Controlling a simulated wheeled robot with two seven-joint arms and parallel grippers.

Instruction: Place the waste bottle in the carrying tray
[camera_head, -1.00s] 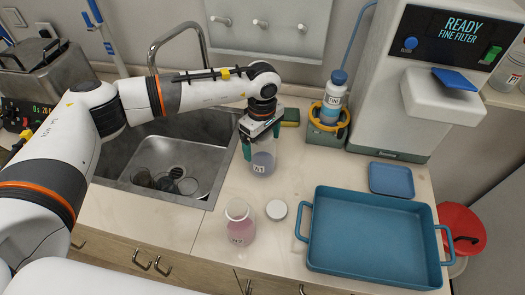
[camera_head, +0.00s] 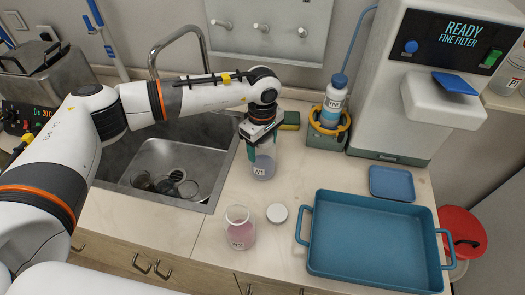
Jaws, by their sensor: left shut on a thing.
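A clear bottle labelled W1 (camera_head: 264,170) with bluish-grey contents stands upright on the counter beside the sink's right edge. My left gripper (camera_head: 263,147) comes down from above and is shut on this bottle. The fingers hide parts of its upper sides. A second clear bottle (camera_head: 240,232) with pink contents and a label that looks like W2 stands open near the counter's front edge. The blue carrying tray (camera_head: 322,197), with a handle at each side, lies on the counter at the right and is empty. My right gripper is not in view.
A white round cap (camera_head: 277,213) lies between the pink bottle and the tray. The sink (camera_head: 165,160) is at the left.

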